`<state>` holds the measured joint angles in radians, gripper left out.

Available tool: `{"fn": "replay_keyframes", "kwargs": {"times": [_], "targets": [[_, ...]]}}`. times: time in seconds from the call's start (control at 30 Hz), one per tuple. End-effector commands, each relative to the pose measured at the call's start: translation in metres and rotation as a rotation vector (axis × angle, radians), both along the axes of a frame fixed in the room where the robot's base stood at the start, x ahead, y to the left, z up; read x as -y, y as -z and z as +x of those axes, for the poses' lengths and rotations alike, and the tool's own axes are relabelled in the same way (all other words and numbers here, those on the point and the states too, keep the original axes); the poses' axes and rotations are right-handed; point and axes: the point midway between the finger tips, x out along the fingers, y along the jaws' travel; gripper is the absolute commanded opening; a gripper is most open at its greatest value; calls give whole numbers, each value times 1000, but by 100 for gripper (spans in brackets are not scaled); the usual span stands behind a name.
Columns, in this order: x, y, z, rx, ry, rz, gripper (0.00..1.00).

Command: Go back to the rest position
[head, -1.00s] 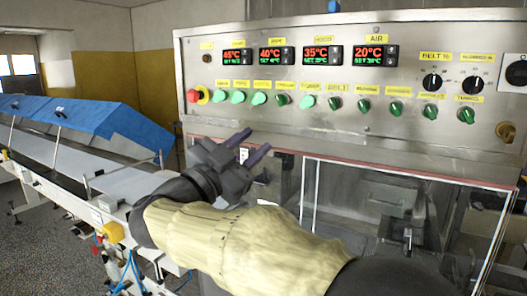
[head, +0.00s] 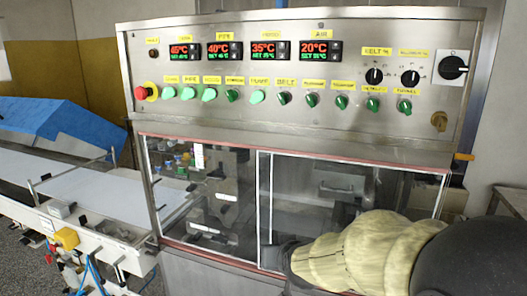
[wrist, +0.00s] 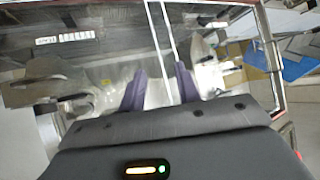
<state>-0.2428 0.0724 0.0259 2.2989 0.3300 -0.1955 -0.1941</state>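My arm, in its pale yellow sleeve, reaches in from the lower right of the head view, low in front of the machine's glazed front. In that view my gripper's fingers cannot be made out. In the wrist view my gripper (wrist: 160,70) shows two purple fingers standing apart with nothing between them. Beyond the fingers are the clear window panes, with machine parts behind them. The fingers look clear of the glass, but the exact distance cannot be told.
The enrober's control panel (head: 300,60) has lit displays, green knobs and a red emergency button (head: 142,88). Below it is a red-edged window (head: 230,200). A conveyor (head: 80,190) with a blue cover (head: 65,120) runs at left. A yellow box (head: 66,238) hangs on its side.

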Motion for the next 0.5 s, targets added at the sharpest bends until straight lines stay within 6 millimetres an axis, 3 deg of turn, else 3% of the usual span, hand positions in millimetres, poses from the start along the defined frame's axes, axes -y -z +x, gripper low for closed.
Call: {"fn": "replay_keyframes", "kwargs": {"times": [0.03, 0.2, 0.3, 0.4, 0.5], "targets": [[19, 19, -18, -94, 12, -18, 33], [71, 74, -90, -407, 51, -71, 33], [95, 95, -134, -567, 81, -95, 33], [109, 106, -164, -673, 102, -112, 33], [114, 110, -176, -717, 111, -120, 33]]}}
